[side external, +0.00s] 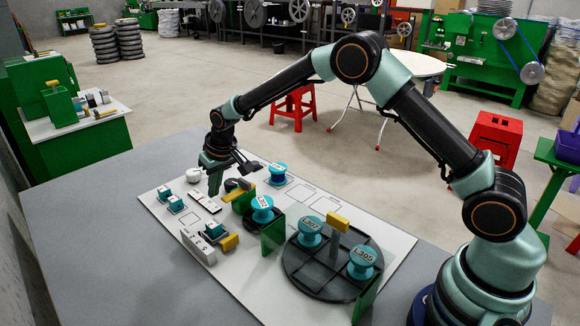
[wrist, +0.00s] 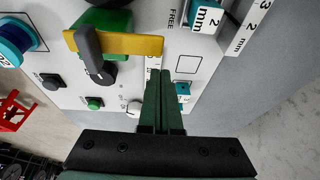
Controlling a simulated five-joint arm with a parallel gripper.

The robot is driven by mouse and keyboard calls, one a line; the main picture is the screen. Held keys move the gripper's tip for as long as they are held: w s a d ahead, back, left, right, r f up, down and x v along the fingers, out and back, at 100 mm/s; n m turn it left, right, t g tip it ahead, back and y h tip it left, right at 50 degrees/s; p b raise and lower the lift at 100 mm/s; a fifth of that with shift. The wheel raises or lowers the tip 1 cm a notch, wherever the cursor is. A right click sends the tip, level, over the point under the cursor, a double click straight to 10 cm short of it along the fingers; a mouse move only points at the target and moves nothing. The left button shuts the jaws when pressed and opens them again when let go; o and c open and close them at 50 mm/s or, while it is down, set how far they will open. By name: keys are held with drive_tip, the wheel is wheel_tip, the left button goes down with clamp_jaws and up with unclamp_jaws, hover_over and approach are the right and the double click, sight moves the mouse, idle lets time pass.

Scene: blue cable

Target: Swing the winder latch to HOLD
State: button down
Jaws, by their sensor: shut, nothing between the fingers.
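The yellow bar (side external: 236,194) also shows in the side view, beside a green block. No HOLD label is legible. My gripper (side external: 214,192) is over the left part of the white panel, fingers pointing down, left of the yellow bar. In the wrist view my gripper (wrist: 160,75) has its green fingers together and empty, just below the bar's right end; contact cannot be told.
Numbered blocks (side external: 198,248) stand at the panel's front left. Bare grey table (side external: 110,215) lies left.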

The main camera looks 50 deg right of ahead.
drive_tip(key=shift+s, duration=0.7)
drive_tip(key=shift+s+a+n, duration=0.1)
drive_tip(key=shift+s+n, duration=0.35)
drive_tip(key=shift+n, duration=0.25)
drive_tip(key=shift+s+n, duration=0.4)
drive_tip(key=shift+n, duration=0.2)
drive_tip(key=shift+s+n, duration=0.75)
drive_tip(key=shift+n, duration=0.25)
drive_tip(key=shift+s+d, duration=0.25)
drive_tip(key=shift+s, duration=0.4)
drive_tip(key=shift+s+d, duration=0.25)
drive_tip(key=shift+s, duration=0.4)
drive_tip(key=shift+s+d, duration=0.85)
drive_tip(key=shift+s, duration=0.05)
